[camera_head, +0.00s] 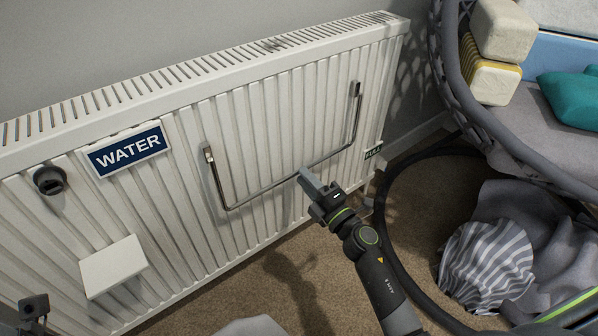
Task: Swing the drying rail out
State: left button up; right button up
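The drying rail (262,192) is a thin U-shaped metal bar on the front of the white ribbed radiator (180,220). Its two upper ends sit in small brackets, and it hangs down close to the panel. My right gripper (306,175) reaches in from the lower right. Its grey fingertips overlap the middle of the rail's lower bar. Whether they touch or close around it cannot be told from this angle. My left gripper (33,308) shows only as a small dark part in the lower left corner, away from the rail.
A blue WATER sign (127,150), a dark round knob (49,180) and a white square plate (113,266) are on the radiator's left. A dark hoop (385,225), striped cloth (488,263) and a cushioned basket seat (470,85) crowd the right. Brown carpet shows below the rail.

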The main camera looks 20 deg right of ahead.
jog(key=shift+x, duration=1.7)
grip_shut()
